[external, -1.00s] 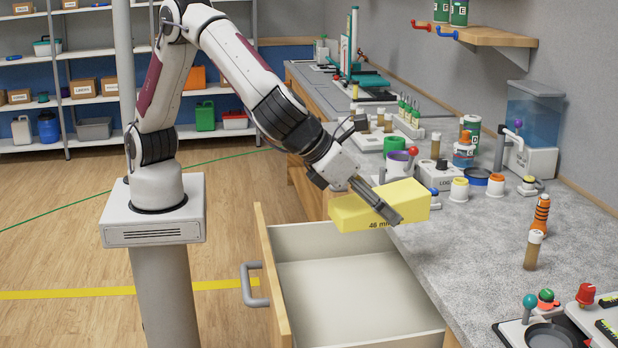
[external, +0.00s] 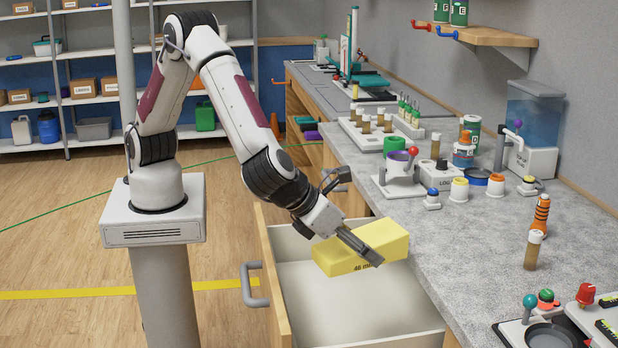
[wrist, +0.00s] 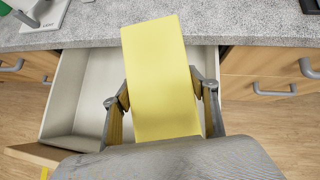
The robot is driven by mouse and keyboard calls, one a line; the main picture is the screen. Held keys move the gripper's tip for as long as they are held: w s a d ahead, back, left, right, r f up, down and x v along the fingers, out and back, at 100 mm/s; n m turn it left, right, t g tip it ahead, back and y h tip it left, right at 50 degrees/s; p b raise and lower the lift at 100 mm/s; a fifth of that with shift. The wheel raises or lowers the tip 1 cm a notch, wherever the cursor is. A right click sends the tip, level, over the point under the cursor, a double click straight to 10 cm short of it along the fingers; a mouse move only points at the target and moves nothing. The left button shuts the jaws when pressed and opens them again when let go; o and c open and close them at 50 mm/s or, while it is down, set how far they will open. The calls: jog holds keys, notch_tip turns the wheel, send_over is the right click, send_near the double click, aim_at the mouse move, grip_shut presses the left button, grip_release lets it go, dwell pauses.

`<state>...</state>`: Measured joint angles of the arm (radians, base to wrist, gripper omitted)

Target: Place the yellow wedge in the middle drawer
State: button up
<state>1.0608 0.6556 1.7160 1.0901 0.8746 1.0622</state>
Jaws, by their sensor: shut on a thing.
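The yellow wedge (external: 345,254) is a block marked "46 m…" on its side. My gripper (external: 362,246) is shut on it, with fingers on both sides of it in the wrist view (wrist: 160,100). The wedge (wrist: 160,75) is over the open drawer (external: 412,334), near its back and counter side. The drawer is pulled out from the bench and its visible floor is empty. It also shows in the wrist view (wrist: 70,100), left of the wedge. I cannot tell whether the wedge touches the drawer floor or how this drawer ranks among the others.
The drawer's wooden front with a grey handle (external: 252,285) faces left. The grey countertop (external: 465,240) runs along the right, with a cup stand (external: 399,175), small jars (external: 459,190) and an orange bottle (external: 540,215). Closed drawers with handles (wrist: 270,90) flank the open one.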

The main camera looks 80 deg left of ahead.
jog(key=a+f+n+y, duration=0.1)
jog(key=a+f, duration=0.3)
jog(key=a, duration=0.4)
jog(key=a+f+n+g+y, duration=0.1)
jog(key=a+f+n+y, duration=0.1)
jog(key=a+f, duration=0.3)
jog(key=a+f+n+g+y, duration=0.1)
jog(key=a+f+n, duration=0.2)
jog(key=a, duration=0.9)
jog(key=shift+w+a+f, duration=0.25)
jog(key=shift+f, duration=0.45)
send_over(338, 280)
jog(key=s+d, duration=0.2)
jog(key=shift+f, duration=2.9)
jog(key=shift+f, duration=0.1)
jog(key=shift+s+f, duration=0.1)
jog(key=shift+f, duration=1.9)
jog(key=shift+f, duration=0.1)
jog(key=o, duration=0.9)
jog(key=shift+o, duration=0.5)
